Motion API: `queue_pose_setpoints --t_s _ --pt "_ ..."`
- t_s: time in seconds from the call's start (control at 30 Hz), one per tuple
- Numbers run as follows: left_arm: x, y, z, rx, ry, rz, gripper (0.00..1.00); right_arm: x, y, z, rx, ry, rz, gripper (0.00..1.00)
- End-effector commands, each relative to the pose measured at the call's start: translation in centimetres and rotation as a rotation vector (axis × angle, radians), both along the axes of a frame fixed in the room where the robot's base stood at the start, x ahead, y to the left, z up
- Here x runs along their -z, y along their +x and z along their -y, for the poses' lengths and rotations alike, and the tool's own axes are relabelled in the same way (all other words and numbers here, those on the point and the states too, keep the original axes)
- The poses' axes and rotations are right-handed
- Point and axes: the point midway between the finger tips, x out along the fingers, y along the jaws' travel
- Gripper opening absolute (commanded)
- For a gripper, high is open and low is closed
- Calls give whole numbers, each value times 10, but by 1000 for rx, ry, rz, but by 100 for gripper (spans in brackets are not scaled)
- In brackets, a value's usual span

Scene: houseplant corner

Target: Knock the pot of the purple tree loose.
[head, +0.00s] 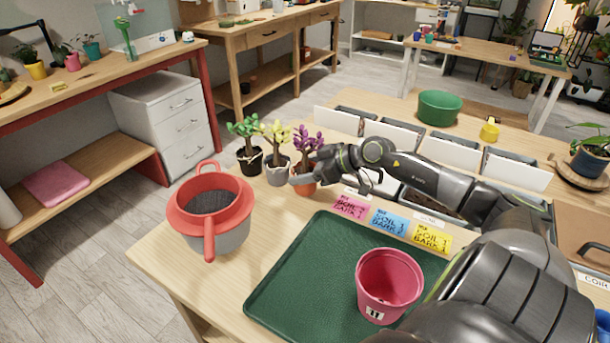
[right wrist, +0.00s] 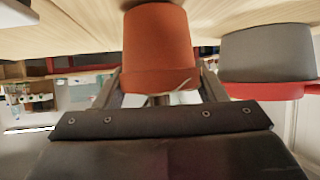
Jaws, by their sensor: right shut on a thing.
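The purple tree (head: 306,142) stands upright in a small orange-terracotta pot (head: 304,190) at the right end of a row of three little trees. My right gripper (head: 312,179) reaches in from the right and is shut on this pot, hiding part of it. In the right wrist view, which is upside down, the orange pot (right wrist: 158,45) sits between the two fingers. It appears to be on or very near the tabletop; I cannot tell if there is a gap. My left gripper is not in view.
A green tree (head: 246,130) and a yellow tree (head: 275,133) stand close on the left. A red-rimmed grey bucket (head: 230,240) is in front of them. A green mat (head: 285,290) bears a pink pot (head: 385,290). Soil cards (head: 390,221) and bins lie to the right.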

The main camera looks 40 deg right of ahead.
Motion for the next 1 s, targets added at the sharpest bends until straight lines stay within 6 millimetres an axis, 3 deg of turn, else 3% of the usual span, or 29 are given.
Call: queue_pose_setpoints --t_s 0.3,0.5,0.67,1.0 --pt "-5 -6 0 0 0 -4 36 -63 0 0 -2 -7 4 50" --pt "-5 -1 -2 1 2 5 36 -86 1 0 -1 -3 3 50" --pt "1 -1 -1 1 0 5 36 -83 0 0 0 1 2 50" --pt "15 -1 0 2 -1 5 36 -50 0 0 0 1 2 50"
